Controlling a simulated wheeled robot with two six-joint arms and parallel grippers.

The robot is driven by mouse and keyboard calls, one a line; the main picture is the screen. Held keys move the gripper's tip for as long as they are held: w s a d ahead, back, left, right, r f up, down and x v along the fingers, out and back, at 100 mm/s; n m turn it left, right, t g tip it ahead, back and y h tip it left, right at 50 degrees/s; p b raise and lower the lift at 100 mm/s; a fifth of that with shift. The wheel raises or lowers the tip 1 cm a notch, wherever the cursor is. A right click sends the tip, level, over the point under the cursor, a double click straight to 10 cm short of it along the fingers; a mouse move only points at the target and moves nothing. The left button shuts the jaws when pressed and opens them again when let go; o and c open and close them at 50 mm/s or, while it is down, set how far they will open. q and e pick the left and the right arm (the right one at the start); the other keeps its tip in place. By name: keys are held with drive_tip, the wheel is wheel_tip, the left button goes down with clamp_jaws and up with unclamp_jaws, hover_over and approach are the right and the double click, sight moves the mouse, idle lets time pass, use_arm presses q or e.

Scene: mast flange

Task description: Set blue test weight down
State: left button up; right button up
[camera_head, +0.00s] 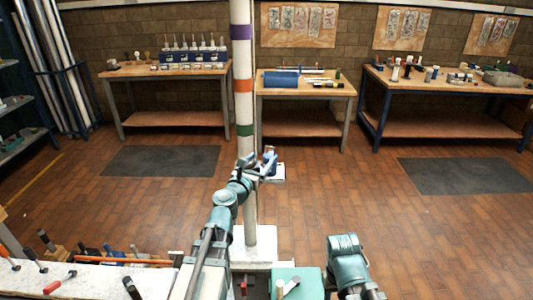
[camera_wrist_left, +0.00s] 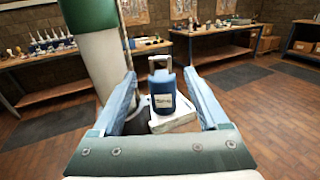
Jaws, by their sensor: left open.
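The blue test weight (camera_wrist_left: 163,96) stands upright on a small white plate (camera_wrist_left: 175,121) beside the mast (camera_wrist_left: 96,55). It has a pale label and a metal loop handle on top. In the head view the weight (camera_head: 270,155) is partly hidden behind my left gripper (camera_head: 259,166), and the plate (camera_head: 278,172) shows to its right. In the wrist view my left gripper (camera_wrist_left: 163,90) is open, with one finger on each side of the weight and gaps between. My right arm shows at the bottom of the head view; its fingertips cannot be made out.
The mast (camera_head: 243,90) with purple, orange and green bands rises close to my left gripper. A bench (camera_head: 60,278) with hand tools is at the lower left. Workbenches (camera_head: 170,72) line the back wall. The brick floor between is clear apart from dark mats (camera_head: 160,160).

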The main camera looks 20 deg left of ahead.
use_arm(q)
drive_tip(key=s+d+f+m+g+h, duration=0.3)
drive_tip(key=s+d+f+m+g, duration=0.25)
drive_tip(key=d+m, duration=0.55)
drive_tip(key=s+d+f+m+g+h, duration=0.35)
drive_tip(key=s+d+f+m, duration=0.3)
drive_tip(key=d+m, duration=0.45)
drive_tip(key=s+d+f+m+g+y, duration=0.1)
drive_tip(key=s+f+m+g+y, duration=0.3)
drive_tip(key=s+f+m+g, duration=0.3)
drive_tip(key=s+a+f+m+g+y, duration=0.2)
drive_tip(key=s+a+m+y, duration=0.3)
drive_tip(key=s+m, duration=0.3)
drive_tip(key=shift+s+a+f+m+y, duration=0.15)
drive_tip(key=shift+s+f+m+y, duration=0.15)
drive_tip(key=shift+f+m+y, duration=0.3)
